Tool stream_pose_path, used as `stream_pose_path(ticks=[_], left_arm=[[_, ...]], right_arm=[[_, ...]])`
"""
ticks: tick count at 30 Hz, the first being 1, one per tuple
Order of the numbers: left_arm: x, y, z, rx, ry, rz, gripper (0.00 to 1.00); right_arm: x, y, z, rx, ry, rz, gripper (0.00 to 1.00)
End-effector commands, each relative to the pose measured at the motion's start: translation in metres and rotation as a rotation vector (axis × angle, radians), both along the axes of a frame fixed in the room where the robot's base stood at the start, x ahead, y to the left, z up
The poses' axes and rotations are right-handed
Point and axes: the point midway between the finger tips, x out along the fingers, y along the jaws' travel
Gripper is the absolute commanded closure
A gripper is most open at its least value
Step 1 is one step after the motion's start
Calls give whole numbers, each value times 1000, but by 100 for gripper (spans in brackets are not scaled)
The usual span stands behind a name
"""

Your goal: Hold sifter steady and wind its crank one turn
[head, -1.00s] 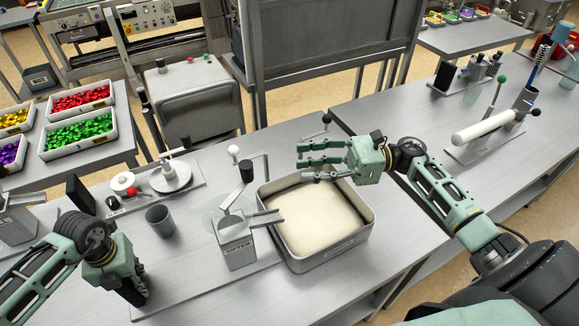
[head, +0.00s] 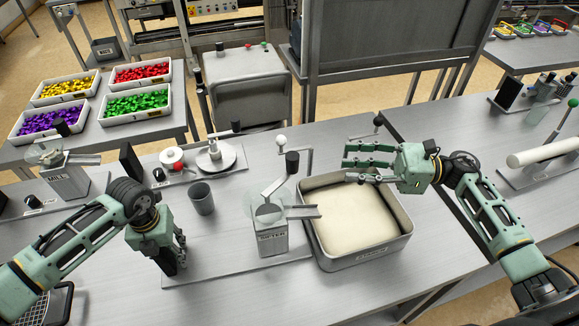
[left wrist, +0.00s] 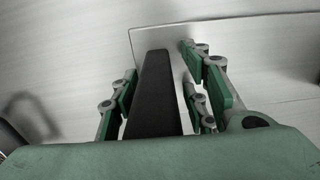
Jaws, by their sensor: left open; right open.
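The sifter (head: 272,240) is a grey metal box with a clear round top and a side chute, upright on a thin base plate (head: 222,272). Its crank arm (head: 274,187) slants up to a black knob (head: 292,162). My left gripper (head: 174,264) is open at the plate's left end, pointing down. In the left wrist view its fingers (left wrist: 160,95) stand on both sides of a black upright handle (left wrist: 155,95). Whether they touch it I cannot tell. My right gripper (head: 350,163) is open and empty over the tray's back edge, fingers pointing left, to the right of the crank knob.
A metal tray of white powder (head: 352,222) stands right of the sifter under the chute. A grey cup (head: 202,198) stands to the left behind the plate. A white-ball lever (head: 281,140) rises behind the crank. The bench front is clear.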

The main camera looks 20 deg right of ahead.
Motion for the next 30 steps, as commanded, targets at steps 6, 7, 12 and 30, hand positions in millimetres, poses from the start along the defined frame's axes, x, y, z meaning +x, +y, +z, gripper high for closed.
stream_pose_path(ticks=[6,7,12,30], left_arm=[[0,1,22,1,-1,0,58],[0,0,28,0,-3,1,58],[0,0,67,0,-4,0,58],[-2,0,121,1,-2,0,58]], right_arm=[[0,0,0,0,0,0,58],[0,0,0,0,0,0,58],[0,0,0,0,0,0,58],[0,0,0,0,0,0,58]])
